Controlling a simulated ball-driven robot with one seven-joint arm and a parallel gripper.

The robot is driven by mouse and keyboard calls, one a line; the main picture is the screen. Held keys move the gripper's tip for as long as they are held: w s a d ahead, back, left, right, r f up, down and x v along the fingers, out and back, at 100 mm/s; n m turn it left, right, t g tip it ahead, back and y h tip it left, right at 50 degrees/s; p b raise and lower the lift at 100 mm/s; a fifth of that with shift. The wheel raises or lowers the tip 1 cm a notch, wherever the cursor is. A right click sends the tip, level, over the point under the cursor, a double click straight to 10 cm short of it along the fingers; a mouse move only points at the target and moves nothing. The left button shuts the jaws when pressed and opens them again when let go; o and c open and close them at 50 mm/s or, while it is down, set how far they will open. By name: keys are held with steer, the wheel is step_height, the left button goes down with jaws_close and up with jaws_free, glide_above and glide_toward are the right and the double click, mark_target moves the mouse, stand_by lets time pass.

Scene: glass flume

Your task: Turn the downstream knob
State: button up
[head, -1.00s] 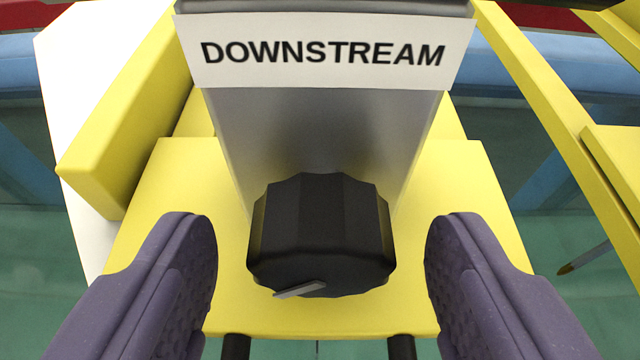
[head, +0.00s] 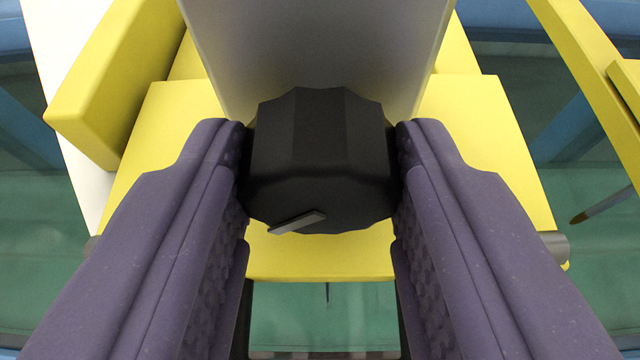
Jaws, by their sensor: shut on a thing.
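The downstream knob (head: 318,145) is black and faceted, with a light grey pointer mark (head: 298,221) on its face at the lower edge. The pointer slants slightly, its right end higher. The knob sits on the front of a grey post (head: 318,45). My gripper (head: 320,160) has its two purple padded fingers on the left and right sides of the knob, shut on it. The textured inner pads touch the knob's sides. The sign that names the knob is out of view.
A yellow plate (head: 475,150) lies behind and below the post. A yellow block (head: 112,85) stands at left beside a white panel (head: 78,180). Yellow bars (head: 585,75) run at right. Green and blue surfaces show farther below.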

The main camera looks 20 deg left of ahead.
steer(key=o, duration=1.1)
steer(key=v, duration=0.8)
steer(key=shift+w, duration=0.1)
